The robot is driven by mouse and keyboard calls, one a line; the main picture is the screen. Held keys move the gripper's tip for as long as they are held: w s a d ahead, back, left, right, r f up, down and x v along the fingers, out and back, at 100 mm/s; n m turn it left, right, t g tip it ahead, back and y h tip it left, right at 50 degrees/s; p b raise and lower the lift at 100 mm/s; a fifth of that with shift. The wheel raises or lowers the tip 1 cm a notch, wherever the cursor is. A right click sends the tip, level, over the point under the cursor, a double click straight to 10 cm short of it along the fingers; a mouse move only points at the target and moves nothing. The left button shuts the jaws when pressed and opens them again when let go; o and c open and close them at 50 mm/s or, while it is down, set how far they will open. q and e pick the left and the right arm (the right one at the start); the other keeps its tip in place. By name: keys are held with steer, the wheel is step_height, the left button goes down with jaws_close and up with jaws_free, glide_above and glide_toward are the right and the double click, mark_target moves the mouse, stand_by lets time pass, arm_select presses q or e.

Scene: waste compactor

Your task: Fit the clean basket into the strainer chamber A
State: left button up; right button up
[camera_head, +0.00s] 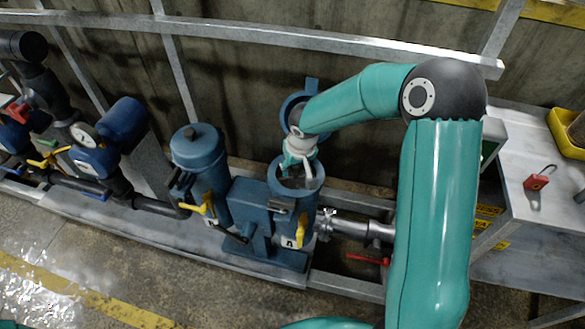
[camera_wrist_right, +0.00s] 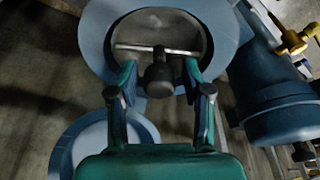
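In the head view my right gripper (camera_head: 302,170) points down at the open mouth of a blue strainer chamber (camera_head: 288,200). I cannot read whether its label says A. In the right wrist view the gripper (camera_wrist_right: 160,76) is open, one finger on each side of a dark knob, with a gap to both. The knob is at the middle of a pale crossbar (camera_wrist_right: 190,51), which looks like the handle of the basket (camera_wrist_right: 160,28). The basket's grey round body appears to sit within the chamber's blue rim (camera_wrist_right: 95,35); its depth is unclear. My left gripper is out of view.
The chamber's round lid (camera_head: 290,105) stands swung open behind it. A second chamber (camera_head: 200,150) with its lid on is to the left. Yellow valve handles (camera_head: 300,230) stick out in front. A table (camera_head: 555,200) with a red padlock (camera_head: 537,182) and yellow tray is right.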

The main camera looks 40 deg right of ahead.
steer(key=shift+r, duration=0.1)
steer(key=v, duration=1.1)
steer(key=shift+s+r, duration=0.25)
steer(key=shift+r, duration=0.15)
